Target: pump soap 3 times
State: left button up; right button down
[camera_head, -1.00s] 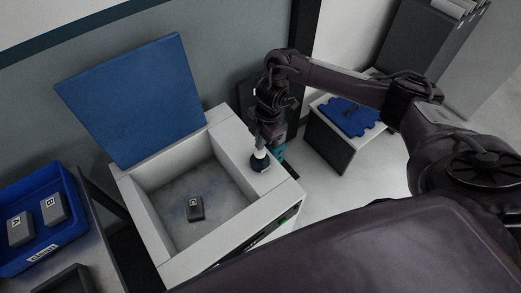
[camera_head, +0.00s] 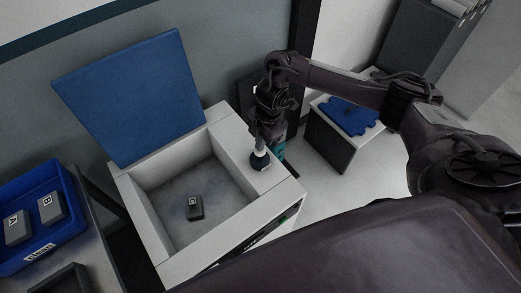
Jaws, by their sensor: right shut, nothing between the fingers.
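A small soap dispenser (camera_head: 259,161), with a dark rounded body and a pale upper part, stands on the right rim of the white open-topped box (camera_head: 284,196). My right gripper (camera_head: 261,143) comes down from above and is shut, with nothing held. Its fingertips are at the top of the dispenser. They look to be touching it or just over it, but the arm's wrist hides the exact contact. My left gripper is out of view.
The box has a raised blue lid (camera_head: 135,100) and a grey block marked C (camera_head: 195,207) inside. A blue tray (camera_head: 68,228) holds blocks A (camera_head: 17,228) and B (camera_head: 52,207) at left. A stand with a blue top piece (camera_head: 348,115) is at right.

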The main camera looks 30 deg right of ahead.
jog(key=shift+f+b, duration=0.45)
jog(key=shift+f, duration=0.3)
jog(key=shift+r, duration=0.2)
jog(key=shift+r+p, duration=1.35)
jog(key=shift+p, duration=0.25)
jog(key=shift+s+f, duration=0.1)
